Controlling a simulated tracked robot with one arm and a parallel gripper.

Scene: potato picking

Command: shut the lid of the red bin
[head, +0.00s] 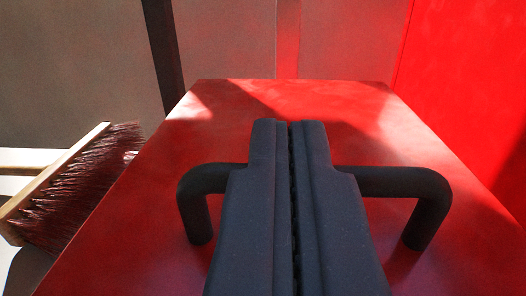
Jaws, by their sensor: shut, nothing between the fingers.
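The red lid (285,98) fills the middle of the head view as a flat red panel, partly in shadow. A black bar handle (400,182) with two bent ends is fixed on it. My gripper (289,125) is shut and empty, its two dark fingers pressed together. It lies across the middle of the handle in the picture and hides that part. I cannot tell whether the fingers touch the handle or the lid. The rest of the bin is not clearly visible, so I cannot tell how far the lid is open.
A broom (80,190) with dark red bristles and a wooden head is at the left, beside the lid. A bright red surface (465,90) stands at the right. A grey-brown wall (70,70) with a dark upright post (163,55) is behind.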

